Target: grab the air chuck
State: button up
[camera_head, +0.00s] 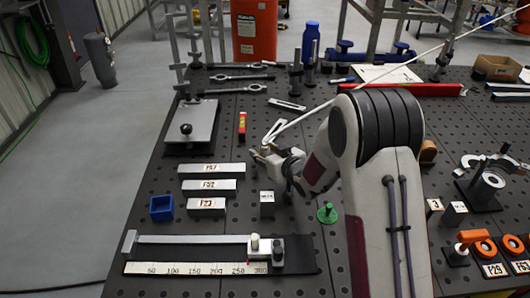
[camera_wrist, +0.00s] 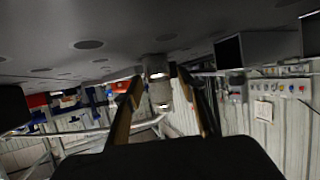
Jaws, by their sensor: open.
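My gripper (camera_head: 268,157) is low over the dark perforated table, near its middle, with its fingers pointing left. In the wrist view its two fingers (camera_wrist: 159,76) are apart. A small silver and grey metal piece (camera_wrist: 160,92), which looks like the air chuck, shows between them; I cannot tell if either finger touches it. A thin pale hose (camera_head: 400,68) comes down from the upper right to the gripper in the head view. In the wrist view a pale line (camera_wrist: 90,132) curves up to the metal piece. In the head view the chuck itself is hard to separate from the gripper.
Labelled grey blocks (camera_head: 209,185), a blue bin (camera_head: 161,208) and a ruler with a slide (camera_head: 195,268) lie left and in front. A green knobbed piece (camera_head: 327,213) stands close by. Wrenches (camera_head: 232,90) lie behind. Orange-handled parts (camera_head: 472,238) sit at right.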

aim_at(265, 142)
grip_shut()
jog(key=shift+r, duration=0.1)
jog(key=shift+r, duration=4.95)
